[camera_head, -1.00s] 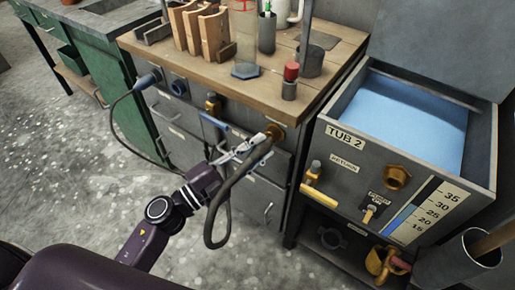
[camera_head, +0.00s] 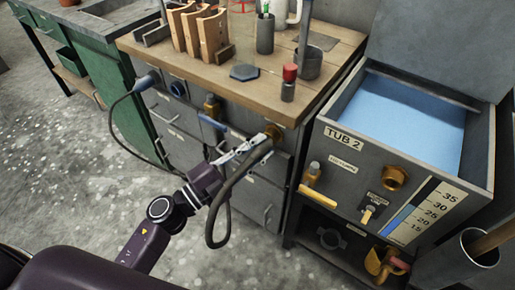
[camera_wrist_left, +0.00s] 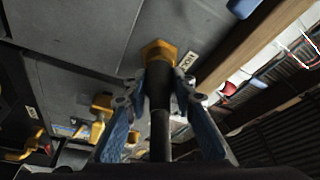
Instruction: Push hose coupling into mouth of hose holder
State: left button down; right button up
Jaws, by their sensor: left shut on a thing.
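My left gripper (camera_head: 243,150) is shut on the black hose coupling (camera_wrist_left: 160,88) at the end of a dark hose (camera_head: 214,210). The hose loops down below my gripper. A brass hex collar (camera_head: 273,131) is at the coupling's far end, against the upper front of the bench cabinet; in the left wrist view the collar (camera_wrist_left: 158,52) sits just beyond my fingertips. I cannot tell whether the collar belongs to the coupling or to the cabinet. A dark ring-shaped piece (camera_head: 331,238) under the tub may be the hose holder; its identity is unclear. My right gripper is out of view.
Tub 2 (camera_head: 346,146) stands to the right, with a brass port (camera_head: 395,178) and yellow-handled valve (camera_head: 318,196) on its front. A plug with a dark cable (camera_head: 146,80) is on the cabinet's left. The floor (camera_head: 80,200) is open at left.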

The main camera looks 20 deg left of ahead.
pick_arm(q)
jog(key=shift+w+r, duration=0.1)
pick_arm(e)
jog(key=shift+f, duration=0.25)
pick_arm(q)
jog(key=shift+w, duration=0.15)
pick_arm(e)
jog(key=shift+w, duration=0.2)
pick_arm(q)
jog(key=c, duration=1.8)
grip_release()
jog(key=shift+d, duration=0.1)
jog(key=shift+c, duration=0.2)
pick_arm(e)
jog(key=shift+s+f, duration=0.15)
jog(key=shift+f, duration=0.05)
pick_arm(q)
jog(key=shift+o, duration=0.5)
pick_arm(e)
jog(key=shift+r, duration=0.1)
pick_arm(q)
jog(key=o, duration=0.4)
jog(key=shift+o, duration=0.2)
jog(key=v, duration=1.2)
